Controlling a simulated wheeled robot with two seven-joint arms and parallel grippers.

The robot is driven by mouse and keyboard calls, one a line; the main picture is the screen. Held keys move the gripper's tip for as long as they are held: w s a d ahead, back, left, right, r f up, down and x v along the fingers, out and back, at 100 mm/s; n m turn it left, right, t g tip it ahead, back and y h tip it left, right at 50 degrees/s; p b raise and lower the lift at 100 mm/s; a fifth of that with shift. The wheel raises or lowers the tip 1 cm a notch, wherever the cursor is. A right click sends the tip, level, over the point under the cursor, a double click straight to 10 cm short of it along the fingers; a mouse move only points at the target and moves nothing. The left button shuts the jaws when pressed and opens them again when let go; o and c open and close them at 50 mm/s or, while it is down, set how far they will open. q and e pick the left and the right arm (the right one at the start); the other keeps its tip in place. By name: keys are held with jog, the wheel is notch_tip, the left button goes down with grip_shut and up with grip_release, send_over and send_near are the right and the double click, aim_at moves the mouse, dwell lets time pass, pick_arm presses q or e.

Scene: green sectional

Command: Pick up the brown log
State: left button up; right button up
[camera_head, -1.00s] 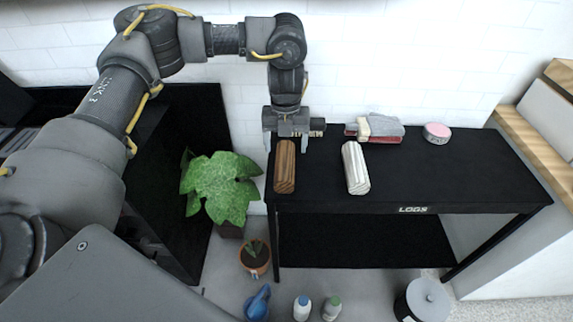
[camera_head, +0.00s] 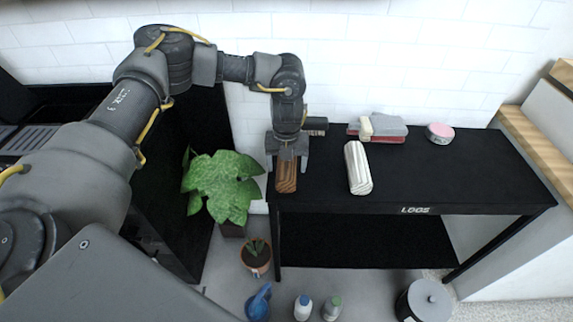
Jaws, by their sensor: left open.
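The brown log (camera_head: 287,184) lies on the left end of the black table (camera_head: 440,180), pointing toward me. My left gripper (camera_head: 287,170) is directly over it, pointing down, with its fingers on either side of the log's far part. The jaws are open. The gripper hides the far half of the log, and I cannot tell whether the fingers touch it. My right gripper is not in view.
A white log (camera_head: 357,168) lies right of the brown one. Folded cloths (camera_head: 385,130) and a pink round tin (camera_head: 440,133) sit behind. A leafy plant (camera_head: 217,185) stands left of the table. Bottles (camera_head: 303,307) and a lidded bin (camera_head: 425,300) are on the floor.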

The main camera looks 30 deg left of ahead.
pick_arm(q)
jog(key=shift+c, duration=0.2)
jog(key=c, duration=1.2)
jog(key=shift+r, duration=0.1)
